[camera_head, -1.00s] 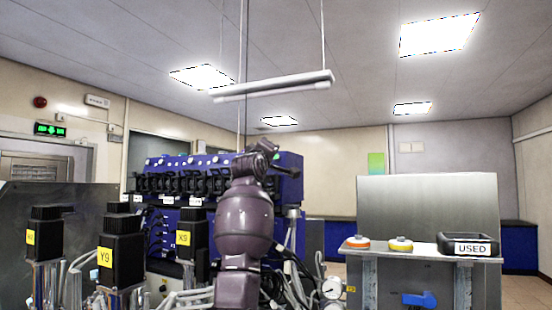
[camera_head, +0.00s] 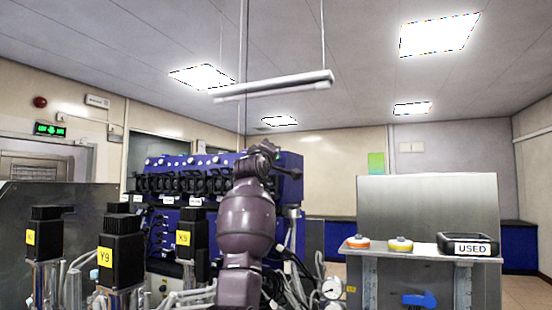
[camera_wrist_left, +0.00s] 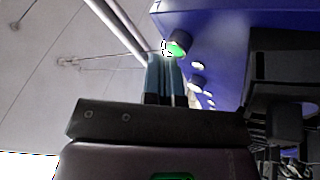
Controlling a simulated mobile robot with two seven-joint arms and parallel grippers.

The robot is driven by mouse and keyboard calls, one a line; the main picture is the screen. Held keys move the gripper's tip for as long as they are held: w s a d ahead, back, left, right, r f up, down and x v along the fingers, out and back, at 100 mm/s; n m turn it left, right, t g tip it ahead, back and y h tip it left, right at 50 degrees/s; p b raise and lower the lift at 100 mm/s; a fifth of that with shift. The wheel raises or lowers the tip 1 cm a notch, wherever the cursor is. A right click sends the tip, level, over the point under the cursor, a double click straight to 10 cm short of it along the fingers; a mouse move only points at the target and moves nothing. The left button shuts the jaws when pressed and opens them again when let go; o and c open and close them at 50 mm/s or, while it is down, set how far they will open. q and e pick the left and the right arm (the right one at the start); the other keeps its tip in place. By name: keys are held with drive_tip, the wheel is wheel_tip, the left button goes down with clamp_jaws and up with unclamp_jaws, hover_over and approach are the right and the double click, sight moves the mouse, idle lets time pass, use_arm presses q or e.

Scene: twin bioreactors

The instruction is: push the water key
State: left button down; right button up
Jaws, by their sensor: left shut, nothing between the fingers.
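The blue bioreactor unit (camera_head: 290,190) stands in the middle of the head view, with small light-coloured keys along its sloped top. In the left wrist view its blue panel (camera_wrist_left: 215,25) carries a row of round keys. The nearest key (camera_wrist_left: 178,44) glows green; other keys (camera_wrist_left: 198,66) follow below it. No label is readable, so I cannot tell which is the water key. My left gripper (camera_wrist_left: 165,68) is shut and empty, its fingertips close to the green key; I cannot tell whether they touch. In the head view my arm hides part of the unit.
Black motors with yellow labels, one marked Y9 (camera_head: 105,257), stand on vessels at left. A metal bench (camera_head: 420,253) at right holds two round orange and yellow items and a black USED tray (camera_head: 467,237). A pressure gauge (camera_head: 332,288) is beside my arm.

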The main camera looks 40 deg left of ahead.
use_arm(q)
drive_tip(key=shift+w+a+f, duration=0.1)
drive_tip(key=shift+w, duration=0.25)
idle(0.7)
drive_tip(key=shift+s+d+b, duration=0.25)
drive_tip(key=shift+s+b, duration=0.4)
drive_tip(key=shift+s, duration=0.1)
drive_tip(key=shift+s+d+r+b, duration=0.15)
drive_tip(key=shift+s+r+b, duration=0.1)
drive_tip(key=shift+s+b, duration=0.25)
drive_tip(key=shift+s+d+r+b, duration=0.25)
drive_tip(key=shift+s, duration=0.5)
drive_tip(key=shift+s+d+r+b, duration=0.2)
drive_tip(key=shift+s+b, duration=0.05)
drive_tip(key=shift+s, duration=0.55)
drive_tip(key=shift+s+d+r+b, duration=0.25)
drive_tip(key=shift+s, duration=0.5)
